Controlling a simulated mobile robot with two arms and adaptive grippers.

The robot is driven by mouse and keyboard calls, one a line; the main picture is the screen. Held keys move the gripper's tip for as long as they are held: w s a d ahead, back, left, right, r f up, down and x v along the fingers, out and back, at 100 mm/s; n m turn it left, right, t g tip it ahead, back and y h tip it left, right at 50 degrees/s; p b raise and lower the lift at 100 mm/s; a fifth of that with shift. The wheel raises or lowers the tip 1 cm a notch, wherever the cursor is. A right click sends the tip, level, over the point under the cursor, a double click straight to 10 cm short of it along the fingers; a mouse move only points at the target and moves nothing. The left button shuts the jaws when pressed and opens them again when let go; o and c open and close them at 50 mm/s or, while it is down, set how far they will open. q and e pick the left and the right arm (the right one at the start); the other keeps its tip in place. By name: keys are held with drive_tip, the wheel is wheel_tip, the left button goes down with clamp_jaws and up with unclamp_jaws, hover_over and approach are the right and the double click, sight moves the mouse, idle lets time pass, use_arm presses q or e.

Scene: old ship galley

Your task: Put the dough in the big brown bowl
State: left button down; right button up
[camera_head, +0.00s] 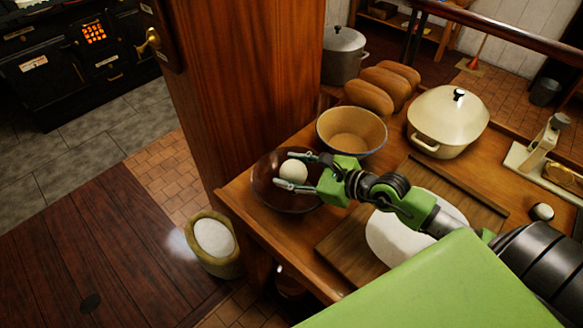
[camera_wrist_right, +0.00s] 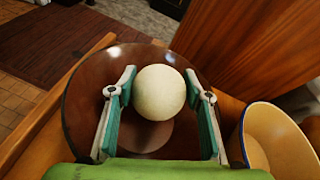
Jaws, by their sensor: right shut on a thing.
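The dough (camera_head: 293,171) is a pale round ball. It also shows in the wrist view (camera_wrist_right: 159,92). My right gripper (camera_head: 306,172) is shut on it, with a finger on either side. The big brown bowl (camera_head: 265,195) is dark and glossy and stands at the table's near left corner. In the wrist view, the bowl's inside (camera_wrist_right: 85,110) surrounds the dough in the picture, with a shadow on the bowl floor below it. I cannot tell exactly how high the dough is above the bottom. My left gripper is not in view.
A cream bowl (camera_head: 352,134) stands close beside the brown bowl. Loaves (camera_head: 368,96), a lidded cream pot (camera_head: 448,117) and a scale (camera_head: 545,140) are farther back. A wooden board (camera_head: 340,245) with something white lies under my arm. A wooden post (camera_head: 245,90) rises behind the bowl.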

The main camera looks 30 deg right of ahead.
drive_tip(key=shift+f+b, duration=0.5)
drive_tip(key=shift+f, duration=0.05)
drive_tip(key=o, duration=1.2)
drive_tip(key=shift+r+p, duration=0.5)
drive_tip(key=shift+r, duration=0.1)
drive_tip(key=b+v, duration=0.2)
drive_tip(key=v, duration=0.7)
drive_tip(key=shift+s+d+f, duration=0.1)
drive_tip(key=shift+s, duration=0.2)
drive_tip(key=shift+v, duration=1.25)
drive_tip(key=shift+w, duration=0.1)
